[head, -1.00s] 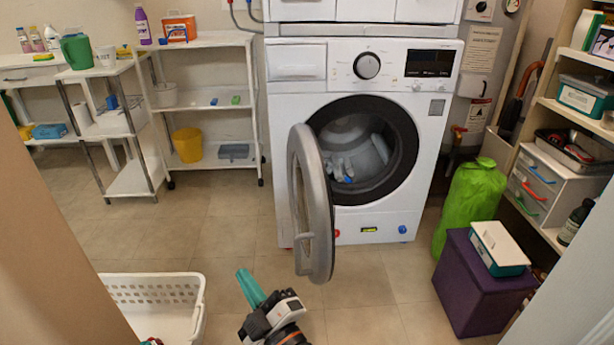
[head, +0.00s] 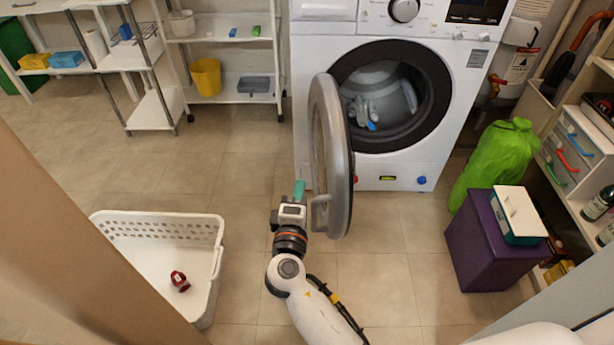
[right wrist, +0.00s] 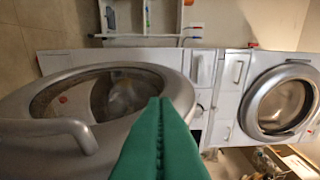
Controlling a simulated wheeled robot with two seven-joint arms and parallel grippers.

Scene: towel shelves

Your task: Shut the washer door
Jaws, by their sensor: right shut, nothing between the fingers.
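The white washer (head: 448,70) stands at the back with its round grey door (head: 343,160) swung wide open toward me. The door's handle (head: 321,212) is on its outer side, low down. Inside the dark drum opening lies a light cloth with blue parts (head: 363,112). My right gripper (head: 299,190) has teal fingers, shut and empty, just left of the door's lower part. In the right wrist view the fingers (right wrist: 158,135) are pressed together in front of the door (right wrist: 35,108), with the handle (right wrist: 72,128) to their left. I cannot tell whether they touch the door. My left gripper is out of view.
A white laundry basket (head: 215,232) with a red item (head: 180,281) stands on the floor at left. A purple box (head: 478,250) and a green bag (head: 497,155) stand right of the washer. White shelves (head: 230,97) stand back left. The floor between is clear.

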